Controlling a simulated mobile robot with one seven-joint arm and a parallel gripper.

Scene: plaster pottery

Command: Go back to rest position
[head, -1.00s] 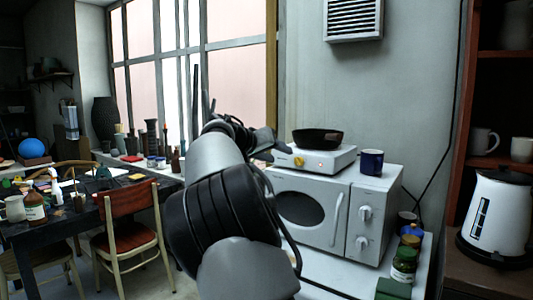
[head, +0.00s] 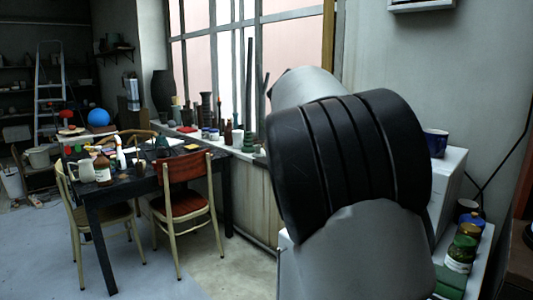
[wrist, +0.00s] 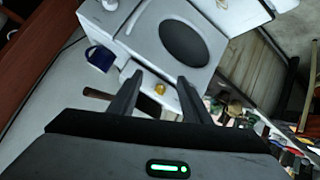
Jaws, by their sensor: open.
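My gripper (wrist: 157,92) shows in the wrist view with its two dark fingers apart and nothing visible between their tips. In the head view it is hidden behind my arm's own links. The wrist view is turned roughly upside down. A dark blue mug (wrist: 100,58) stands on the white microwave (wrist: 150,30), and the mug also shows at my arm's right edge in the head view (head: 436,142).
A dark table (head: 130,185) with bottles and pots stands at the left, with a red-seated chair (head: 185,206) beside it. Jars (head: 461,250) stand on the counter at the right. Open floor (head: 50,245) lies at the front left. A ladder (head: 50,85) stands far back.

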